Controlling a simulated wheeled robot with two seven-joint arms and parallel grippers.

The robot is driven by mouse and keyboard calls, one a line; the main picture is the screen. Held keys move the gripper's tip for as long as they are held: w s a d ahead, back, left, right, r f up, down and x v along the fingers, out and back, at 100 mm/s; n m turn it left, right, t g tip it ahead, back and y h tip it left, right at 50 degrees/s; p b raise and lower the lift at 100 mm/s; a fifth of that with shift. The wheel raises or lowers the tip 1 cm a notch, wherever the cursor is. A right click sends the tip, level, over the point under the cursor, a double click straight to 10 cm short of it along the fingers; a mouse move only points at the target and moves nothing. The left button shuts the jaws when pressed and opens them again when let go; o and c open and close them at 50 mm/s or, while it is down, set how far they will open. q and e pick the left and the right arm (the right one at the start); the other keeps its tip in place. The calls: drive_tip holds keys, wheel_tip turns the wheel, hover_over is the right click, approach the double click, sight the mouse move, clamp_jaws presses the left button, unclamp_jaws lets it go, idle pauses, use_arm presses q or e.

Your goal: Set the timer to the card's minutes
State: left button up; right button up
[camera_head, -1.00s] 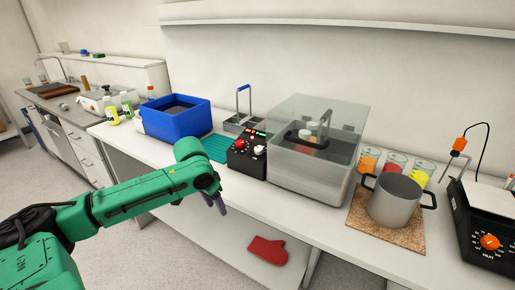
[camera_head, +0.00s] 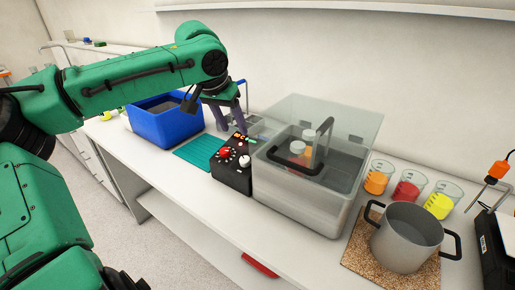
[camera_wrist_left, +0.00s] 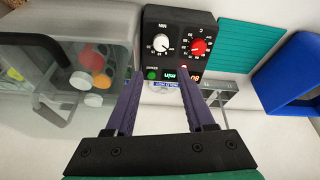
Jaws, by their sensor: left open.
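The timer appears to be part of a black control box (camera_head: 231,165) beside the clear-lidded bath. In the left wrist view the box (camera_wrist_left: 178,20) shows a white dial marked MIN (camera_wrist_left: 162,43), a red dial marked C (camera_wrist_left: 199,45) and a green button (camera_wrist_left: 152,75). Lit red characters show beside a finger, partly covered. My left gripper (camera_head: 232,128) is open and empty, its purple fingers above the back of the box. In the left wrist view its tips (camera_wrist_left: 160,80) lie either side of the green button's edge of the box. I cannot make out a minutes card. My right gripper is not in view.
The bath (camera_head: 290,205) with its clear lid stands right of the box. A teal ribbed mat (camera_head: 196,153) and a blue bin (camera_head: 165,124) lie to the left. A steel pot (camera_head: 405,240) on a cork mat and several beakers stand further right.

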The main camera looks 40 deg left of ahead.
use_arm(q)
approach(244, 159)
drive_tip(key=x, duration=0.5)
drive_tip(key=shift+f, duration=0.3)
drive_tip(key=x, duration=0.3)
drive_tip(key=shift+r, duration=0.1)
drive_tip(key=shift+c, duration=0.9)
clamp_jaws()
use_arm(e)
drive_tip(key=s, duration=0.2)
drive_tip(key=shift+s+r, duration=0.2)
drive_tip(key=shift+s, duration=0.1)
